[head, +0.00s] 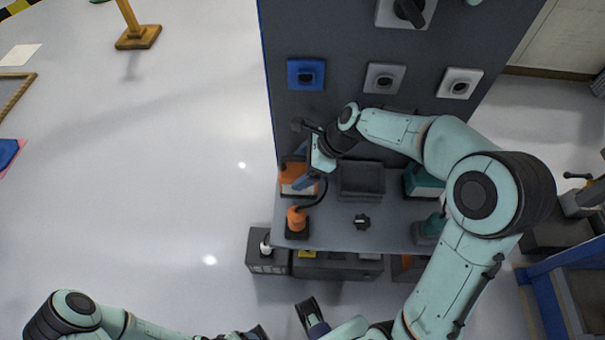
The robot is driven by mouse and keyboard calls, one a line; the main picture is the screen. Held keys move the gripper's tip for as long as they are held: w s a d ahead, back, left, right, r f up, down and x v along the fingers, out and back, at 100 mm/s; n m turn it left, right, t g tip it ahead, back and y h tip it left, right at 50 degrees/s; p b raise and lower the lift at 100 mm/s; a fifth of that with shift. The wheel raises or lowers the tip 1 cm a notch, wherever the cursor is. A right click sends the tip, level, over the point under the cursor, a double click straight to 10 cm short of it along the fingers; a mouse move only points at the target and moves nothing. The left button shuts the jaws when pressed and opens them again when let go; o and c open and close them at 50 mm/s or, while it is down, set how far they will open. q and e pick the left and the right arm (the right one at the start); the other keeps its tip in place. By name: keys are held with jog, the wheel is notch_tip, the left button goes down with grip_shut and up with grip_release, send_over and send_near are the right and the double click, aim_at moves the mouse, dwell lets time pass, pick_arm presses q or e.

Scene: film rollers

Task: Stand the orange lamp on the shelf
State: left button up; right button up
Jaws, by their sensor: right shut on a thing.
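The orange lamp (297,219) has a dark base and a thin black curved neck. It is upright at the front left of the grey shelf (340,236), its base over the shelf top. I cannot tell whether the base touches it. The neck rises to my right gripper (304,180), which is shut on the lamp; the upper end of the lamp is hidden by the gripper. My left arm (130,325) lies along the bottom edge, and the state of its gripper is not clear.
An orange box (293,178) is behind the lamp, partly covered by my gripper. A dark tray (361,181), a black knob (361,221), a teal box (424,182) and a teal lamp (432,226) share the shelf. A grey panel with dials rises behind.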

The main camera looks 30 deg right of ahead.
aim_at(303, 174)
jog(key=shift+f, duration=1.55)
jog(key=shift+f, duration=0.1)
jog(key=o, duration=1.2)
jog(key=shift+f+b, duration=0.1)
jog(key=shift+b, duration=0.2)
jog(key=shift+o, duration=0.2)
jog(key=shift+r, duration=0.2)
jog(key=p+v, duration=0.2)
jog(key=v, duration=1)
jog(key=shift+f, duration=0.1)
